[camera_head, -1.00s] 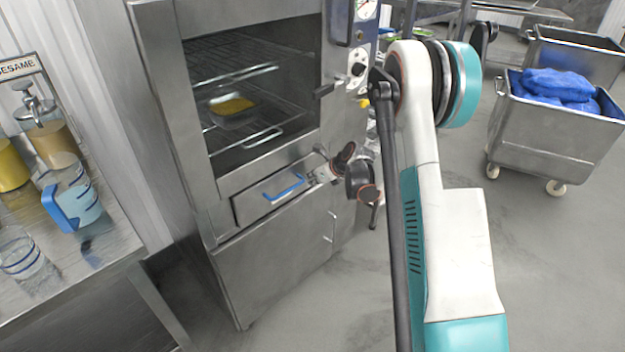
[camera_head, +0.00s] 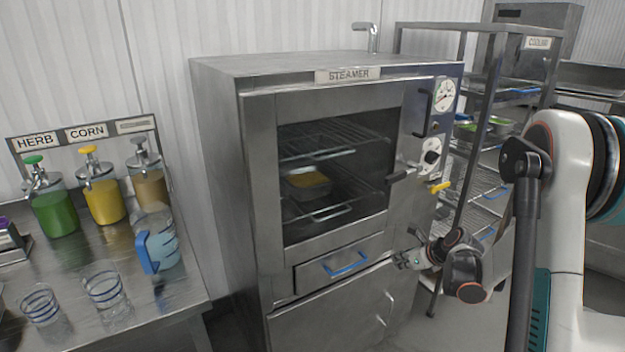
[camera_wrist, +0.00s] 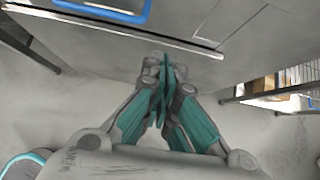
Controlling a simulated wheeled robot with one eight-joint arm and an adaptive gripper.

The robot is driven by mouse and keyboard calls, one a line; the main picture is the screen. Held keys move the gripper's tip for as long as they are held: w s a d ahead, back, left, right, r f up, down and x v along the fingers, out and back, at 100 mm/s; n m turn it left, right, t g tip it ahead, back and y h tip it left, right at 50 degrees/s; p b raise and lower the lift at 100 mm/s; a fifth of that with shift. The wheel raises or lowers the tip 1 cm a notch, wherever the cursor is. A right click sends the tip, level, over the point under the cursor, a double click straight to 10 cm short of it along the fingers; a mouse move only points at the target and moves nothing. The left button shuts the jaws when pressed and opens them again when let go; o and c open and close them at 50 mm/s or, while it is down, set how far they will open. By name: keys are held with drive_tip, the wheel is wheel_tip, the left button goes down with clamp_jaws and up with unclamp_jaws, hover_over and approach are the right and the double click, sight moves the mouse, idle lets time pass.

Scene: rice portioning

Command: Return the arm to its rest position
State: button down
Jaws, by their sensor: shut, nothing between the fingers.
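My gripper (camera_head: 402,260) is in front of the steamer's lower right front, near the drawer with the blue handle. In the wrist view my gripper (camera_wrist: 165,95) has its teal fingers together with nothing between them. The steamer (camera_head: 225,150) stands in the middle of the head view. Its glass door is shut, and a pan of yellow food (camera_head: 308,183) sits on a rack inside. Whether the fingertips touch the steamer front is hard to tell.
A metal table (camera_head: 150,312) at left holds sauce dispensers (camera_head: 104,200), a measuring jug (camera_head: 160,240) and glasses (camera_head: 103,288). A wire rack (camera_head: 484,130) with bowls stands behind my arm at right. The blue drawer handle (camera_head: 345,264) sticks out near my gripper.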

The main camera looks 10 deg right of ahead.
drive_tip(key=s+a+r+n+g+h, duration=0.1)
drive_tip(key=s+a+r+n, duration=0.5)
drive_tip(key=a+r+n, duration=0.25)
drive_tip(key=s+a+r+n+g+h, duration=0.1)
drive_tip(key=s+a+r+n, duration=0.5)
drive_tip(key=a+r+n, duration=0.3)
drive_tip(key=s+a+r+n+h, duration=0.1)
drive_tip(key=s+r+n, duration=0.1)
drive_tip(key=s+n, duration=1.2)
drive_tip(key=s, duration=0.6)
drive_tip(key=shift+s+a+r+t, duration=0.2)
drive_tip(key=shift+t, duration=0.2)
